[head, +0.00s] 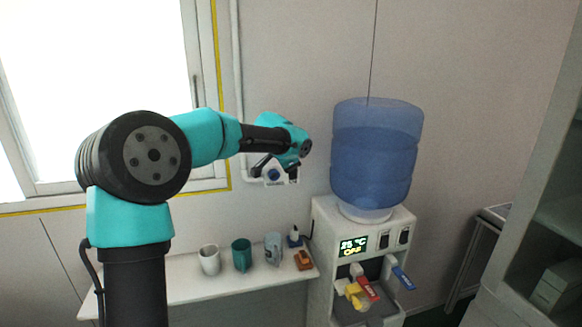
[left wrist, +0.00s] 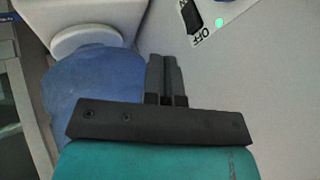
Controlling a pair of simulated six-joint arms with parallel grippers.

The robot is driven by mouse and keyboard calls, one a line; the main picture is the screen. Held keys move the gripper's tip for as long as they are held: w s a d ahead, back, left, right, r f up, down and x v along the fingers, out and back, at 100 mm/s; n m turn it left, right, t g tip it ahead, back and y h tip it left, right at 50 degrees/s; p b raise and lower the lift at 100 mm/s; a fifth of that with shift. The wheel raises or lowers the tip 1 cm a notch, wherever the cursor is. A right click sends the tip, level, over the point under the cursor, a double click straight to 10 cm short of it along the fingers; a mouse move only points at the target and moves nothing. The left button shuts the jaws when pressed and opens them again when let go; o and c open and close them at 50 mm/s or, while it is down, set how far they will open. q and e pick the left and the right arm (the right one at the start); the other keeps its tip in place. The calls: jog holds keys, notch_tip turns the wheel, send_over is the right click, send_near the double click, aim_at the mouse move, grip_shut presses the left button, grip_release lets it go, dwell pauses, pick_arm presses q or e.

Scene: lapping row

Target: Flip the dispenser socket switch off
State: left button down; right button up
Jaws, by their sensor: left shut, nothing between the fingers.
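The dispenser socket (head: 293,177) is a white plate on the wall, partly hidden behind my left arm in the head view. In the left wrist view its plate (left wrist: 215,10) is cut off by the top edge. It shows a black rocker switch (left wrist: 191,15), the word OFF and a lit green light (left wrist: 219,22). My left gripper (left wrist: 163,60) is shut and empty, with its fingertips apart from the switch in that picture. In the head view the left gripper is close to the socket and largely hidden. My right gripper is not in view.
The white water dispenser (head: 325,225) with its blue bottle (head: 376,150) stands right of the socket. A shelf (head: 200,287) below holds a white cup (head: 209,260), a teal cup (head: 241,254), a grey-blue cup (head: 273,248) and small items. A window (head: 95,90) is at left.

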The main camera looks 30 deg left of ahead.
aim_at(296, 172)
pick_arm(q)
jog(key=w+a+f, duration=0.3)
jog(key=w+f, duration=0.3)
jog(key=w, duration=0.2)
jog(key=shift+w+a+f, duration=0.15)
jog(key=shift+a+f, duration=0.05)
jog(key=shift+a, duration=0.1)
jog(key=shift+a, duration=0.1)
jog(key=shift+w+a+r, duration=0.1)
jog(key=shift+w+a, duration=0.05)
jog(key=shift+w, duration=0.05)
dwell(0.4)
jog(key=shift+r, duration=0.8)
jog(key=shift+s, duration=0.1)
